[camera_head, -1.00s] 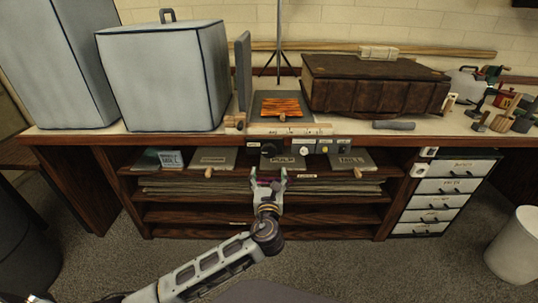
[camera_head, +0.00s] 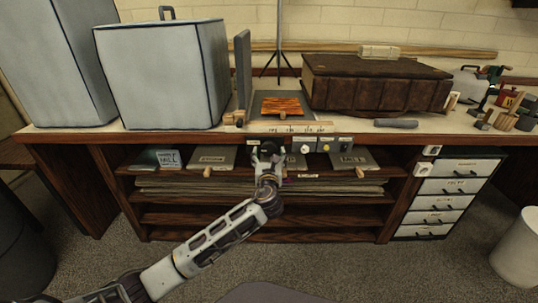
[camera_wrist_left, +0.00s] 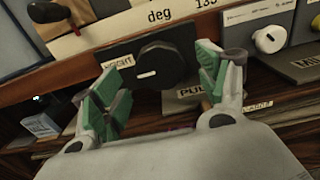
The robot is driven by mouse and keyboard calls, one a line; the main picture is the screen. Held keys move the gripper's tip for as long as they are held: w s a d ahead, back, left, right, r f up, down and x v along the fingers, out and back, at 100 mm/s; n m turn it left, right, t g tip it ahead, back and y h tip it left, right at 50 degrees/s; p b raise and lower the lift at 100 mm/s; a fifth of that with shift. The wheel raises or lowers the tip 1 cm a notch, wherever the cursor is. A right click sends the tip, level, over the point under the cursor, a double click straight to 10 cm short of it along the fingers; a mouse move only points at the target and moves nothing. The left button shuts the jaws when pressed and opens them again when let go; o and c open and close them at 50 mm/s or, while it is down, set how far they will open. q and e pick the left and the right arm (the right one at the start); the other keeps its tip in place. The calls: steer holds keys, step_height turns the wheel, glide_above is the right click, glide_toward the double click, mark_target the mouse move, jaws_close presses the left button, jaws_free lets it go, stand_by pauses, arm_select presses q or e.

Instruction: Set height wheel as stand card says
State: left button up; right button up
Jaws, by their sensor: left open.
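The height wheel (camera_wrist_left: 168,64) is a round black knob on a dark plate, with a short white mark low on its face. A label reading HEIGHT (camera_wrist_left: 117,61) is left of it. My left gripper (camera_wrist_left: 163,70) is open, its green-padded fingers to either side of the wheel; I cannot tell whether they touch it. In the head view my left gripper (camera_head: 267,157) is at the panel under the table edge and largely covers the wheel. A pale strip (camera_head: 290,128) on the table edge above shows "deg" and "135" in the wrist view (camera_wrist_left: 135,22). I cannot tell whether it is the stand card.
White and yellow knobs (camera_head: 324,147) sit right of the wheel. Labelled grey boards (camera_head: 352,158) lie on the shelf below. An orange marbled sheet (camera_head: 282,105), a thick brown book (camera_head: 375,85) and a large grey box (camera_head: 163,80) are on the table.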

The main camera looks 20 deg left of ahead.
mark_target(269, 148)
arm_select(q)
steer(key=shift+b+x, duration=0.35)
steer(key=shift+x, duration=0.95)
steer(key=c, duration=1.1)
steer(key=shift+o, duration=0.2)
steer(key=shift+r+n+p, duration=0.1)
steer(key=shift+n+p, duration=0.2)
